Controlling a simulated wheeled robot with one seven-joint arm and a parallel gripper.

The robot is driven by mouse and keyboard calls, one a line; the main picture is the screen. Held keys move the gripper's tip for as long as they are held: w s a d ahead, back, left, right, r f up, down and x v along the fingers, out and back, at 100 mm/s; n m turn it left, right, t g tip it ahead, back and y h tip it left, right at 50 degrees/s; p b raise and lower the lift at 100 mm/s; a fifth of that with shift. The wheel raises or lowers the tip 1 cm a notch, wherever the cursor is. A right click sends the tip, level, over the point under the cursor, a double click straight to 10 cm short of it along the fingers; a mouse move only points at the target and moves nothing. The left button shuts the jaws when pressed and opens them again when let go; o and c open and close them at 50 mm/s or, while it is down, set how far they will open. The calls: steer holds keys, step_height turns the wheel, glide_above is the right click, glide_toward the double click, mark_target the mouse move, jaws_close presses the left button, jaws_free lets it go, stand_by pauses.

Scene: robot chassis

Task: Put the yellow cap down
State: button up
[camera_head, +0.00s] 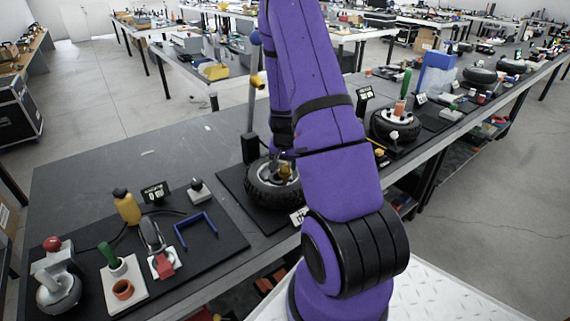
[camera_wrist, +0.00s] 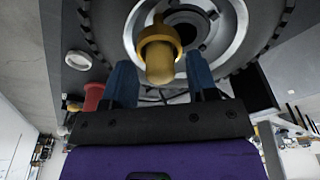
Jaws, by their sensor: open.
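The yellow cap (camera_wrist: 160,55) stands on the hub of a wheel (camera_wrist: 232,45) in the wrist view. My gripper (camera_wrist: 161,82) is open, with one blue finger on each side of the cap's lower end. I see a gap on both sides, and nothing is clamped. In the head view, a small yellow piece (camera_head: 285,171) shows at the middle of the wheel (camera_head: 262,197), which lies flat on a black mat. My purple arm covers most of the gripper and part of the wheel there.
The bench (camera_head: 85,180) is bare at the back left.

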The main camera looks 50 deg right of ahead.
step_height(320, 180, up, 12)
steer(key=a, duration=0.2)
steer(key=s+a+r+n+t+y, duration=0.25)
steer(key=a+r+n, duration=0.25)
steer(key=a+r, duration=1.15)
steer(key=s+a+r+n+t, duration=0.1)
steer(key=s+a+r+n, duration=0.2)
steer(key=s+a+r, duration=0.2)
steer(key=s+a+r+n, duration=0.3)
steer(key=s+a, duration=0.4)
steer(key=s, duration=0.4)
steer(key=shift+a+r+n+t+h, duration=0.2)
steer(key=shift+r+n+t+h, duration=0.2)
steer(key=shift+r, duration=0.45)
